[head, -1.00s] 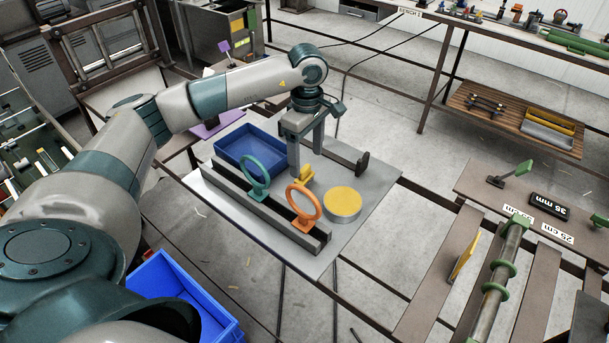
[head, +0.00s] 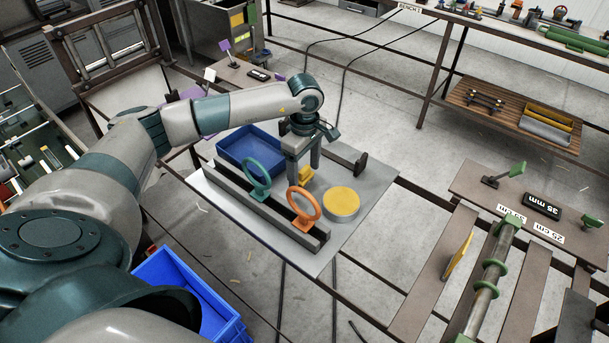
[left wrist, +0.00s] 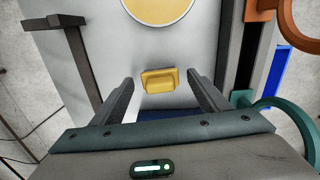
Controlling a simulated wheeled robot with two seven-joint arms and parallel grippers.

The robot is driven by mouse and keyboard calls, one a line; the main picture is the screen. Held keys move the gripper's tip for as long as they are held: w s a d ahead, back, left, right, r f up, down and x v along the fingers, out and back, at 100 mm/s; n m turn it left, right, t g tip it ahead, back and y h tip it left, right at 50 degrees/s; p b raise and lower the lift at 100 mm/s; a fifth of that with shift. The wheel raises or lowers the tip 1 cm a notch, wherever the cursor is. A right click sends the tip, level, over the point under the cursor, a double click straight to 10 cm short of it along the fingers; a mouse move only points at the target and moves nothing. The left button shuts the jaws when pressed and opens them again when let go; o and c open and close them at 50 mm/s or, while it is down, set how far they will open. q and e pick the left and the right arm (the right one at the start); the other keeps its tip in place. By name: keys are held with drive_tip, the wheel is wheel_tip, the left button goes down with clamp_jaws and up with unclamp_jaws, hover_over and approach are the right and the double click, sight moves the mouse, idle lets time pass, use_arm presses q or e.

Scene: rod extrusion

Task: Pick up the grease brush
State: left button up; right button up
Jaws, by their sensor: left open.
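A small yellow block-shaped thing (head: 306,174), which I take to be the grease brush's handle, stands on the grey plate (head: 245,220). It also shows in the left wrist view (left wrist: 160,80), between the finger ends. Only its yellow part is clear; no bristles can be made out. My left gripper (head: 303,173) is open, points down and is low over the plate at the yellow thing, with a finger on either side. I see no contact. My right gripper is not in view.
A round tin with a yellow top (head: 342,202) stands close to the right of the gripper. A teal ring (head: 257,172) and an orange ring (head: 304,207) stand along a dark rail at the front. A blue tray (head: 250,150) lies behind left, a dark upright bracket (head: 360,164) behind right.

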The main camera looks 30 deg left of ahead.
sight(308, 177)
use_arm(q)
drive_tip(key=c, duration=1.2)
drive_tip(key=shift+r, duration=0.15)
drive_tip(key=shift+r+b, duration=0.45)
drive_tip(key=shift+b, duration=0.1)
drive_tip(key=r+b, duration=0.1)
drive_tip(key=d+r+b, duration=0.1)
drive_tip(key=r, duration=0.1)
drive_tip(key=shift+w+r, duration=0.1)
drive_tip(key=shift+w, duration=0.05)
drive_tip(key=d+r+b, duration=0.1)
drive_tip(key=d+r, duration=0.1)
drive_tip(key=d, duration=0.1)
drive_tip(key=w+d+r+b, duration=0.1)
drive_tip(key=d+r+b, duration=0.1)
drive_tip(key=d, duration=0.2)
drive_tip(key=d+r+b, duration=0.1)
drive_tip(key=d+r, duration=0.1)
drive_tip(key=d, duration=0.1)
drive_tip(key=shift+w+d+r+b, duration=0.25)
drive_tip(key=shift+w+r+b, duration=0.05)
drive_tip(key=shift+w+r, duration=0.05)
